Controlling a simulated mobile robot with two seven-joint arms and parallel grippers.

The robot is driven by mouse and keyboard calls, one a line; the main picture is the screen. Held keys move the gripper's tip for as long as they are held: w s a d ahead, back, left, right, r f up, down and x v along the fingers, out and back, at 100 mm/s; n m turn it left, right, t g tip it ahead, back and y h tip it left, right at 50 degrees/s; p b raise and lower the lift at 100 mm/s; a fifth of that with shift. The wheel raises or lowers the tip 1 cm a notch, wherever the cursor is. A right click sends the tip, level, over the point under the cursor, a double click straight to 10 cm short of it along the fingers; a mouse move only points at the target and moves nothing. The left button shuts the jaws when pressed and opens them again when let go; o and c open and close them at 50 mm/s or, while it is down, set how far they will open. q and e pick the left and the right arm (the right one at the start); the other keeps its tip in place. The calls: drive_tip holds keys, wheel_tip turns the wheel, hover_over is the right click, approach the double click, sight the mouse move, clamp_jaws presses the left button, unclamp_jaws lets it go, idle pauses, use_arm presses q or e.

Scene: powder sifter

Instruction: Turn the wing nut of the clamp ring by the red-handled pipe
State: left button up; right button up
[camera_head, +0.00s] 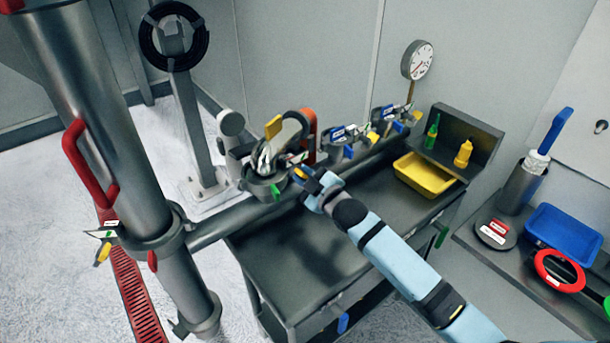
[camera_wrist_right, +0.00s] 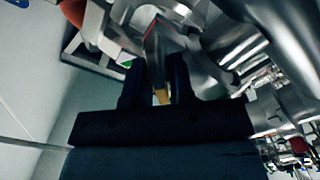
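A large grey upright pipe (camera_head: 95,120) with a red handle (camera_head: 75,160) stands at the left of the head view. A clamp ring (camera_head: 165,238) sits low around it, with a small label and a yellow wing nut (camera_head: 103,254). My right gripper (camera_head: 301,175) is away from it, at a grey fitting (camera_head: 262,182) on the horizontal pipe, next to an orange-red handle (camera_head: 309,128). In the right wrist view the fingers (camera_wrist_right: 157,88) stand apart, with a yellow-tipped piece (camera_wrist_right: 161,97) between them. Contact cannot be told. My left gripper does not show.
A dark table (camera_head: 300,265) carries blue-handled valves (camera_head: 350,140) and a yellow tray (camera_head: 425,175) with bottles nearby. A gauge (camera_head: 418,60) stands behind. At the right, a blue tray (camera_head: 562,232) and a red ring (camera_head: 560,270) rest on a bench. The table's front is clear.

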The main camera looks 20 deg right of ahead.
clamp_jaws()
drive_tip(key=m+p, duration=0.2)
drive_tip(key=m, duration=0.1)
drive_tip(key=shift+r, duration=0.15)
drive_tip(key=m+p, duration=0.1)
drive_tip(key=m, duration=0.4)
drive_tip(key=shift+d+p, duration=0.15)
drive_tip(key=shift+p, duration=0.25)
drive_tip(key=m+p, duration=0.1)
drive_tip(key=m, duration=0.3)
drive_tip(key=shift+d, duration=0.1)
drive_tip(key=shift+w+d+m, duration=0.1)
drive_tip(key=shift+m, duration=2.4)
